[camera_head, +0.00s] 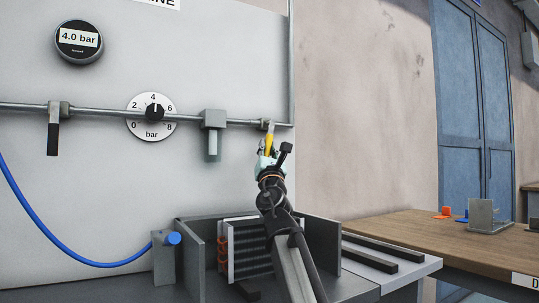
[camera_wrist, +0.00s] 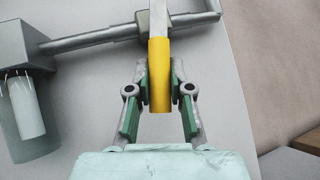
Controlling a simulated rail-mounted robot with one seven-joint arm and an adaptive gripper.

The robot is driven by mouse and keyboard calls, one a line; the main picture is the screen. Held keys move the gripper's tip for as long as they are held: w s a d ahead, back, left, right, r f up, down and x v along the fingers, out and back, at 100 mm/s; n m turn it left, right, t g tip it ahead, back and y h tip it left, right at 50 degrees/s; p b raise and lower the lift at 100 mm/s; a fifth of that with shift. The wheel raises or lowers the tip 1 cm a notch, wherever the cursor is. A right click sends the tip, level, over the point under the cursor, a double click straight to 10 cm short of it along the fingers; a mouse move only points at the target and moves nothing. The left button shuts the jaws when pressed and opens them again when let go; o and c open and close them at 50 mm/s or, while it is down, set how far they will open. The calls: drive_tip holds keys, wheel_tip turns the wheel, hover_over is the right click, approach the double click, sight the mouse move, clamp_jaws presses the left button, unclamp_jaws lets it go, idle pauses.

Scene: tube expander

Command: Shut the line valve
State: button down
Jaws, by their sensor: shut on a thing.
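A valve with a yellow-sleeved lever (camera_head: 268,142) sits near the right end of the grey pipe on the panel. In the wrist view the yellow lever (camera_wrist: 159,90) runs straight down the picture from the valve body (camera_wrist: 146,24), across the pipe. My gripper (camera_head: 266,157) reaches up to it from below. In the wrist view my gripper's fingers (camera_wrist: 160,76) are closed on the yellow sleeve, one on each side. A second lever with a black grip (camera_head: 53,138) hangs down from the pipe at the left.
The gauge (camera_head: 79,41) reads 4.0 bar. A dial knob (camera_head: 154,112) and a filter bowl (camera_head: 212,145) sit along the pipe (camera_head: 90,109). A grey open-topped fixture (camera_head: 190,245) stands below my arm. A blue hose (camera_head: 65,250) loops at the left. A wooden table (camera_head: 400,228) is at right.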

sight(268, 151)
drive_tip(key=shift+w+r, duration=0.1)
drive_tip(key=shift+r, duration=0.05)
drive_tip(key=c, duration=1)
unclamp_jaws()
drive_tip(key=shift+c, duration=0.2)
drive_tip(key=shift+v, duration=3.8)
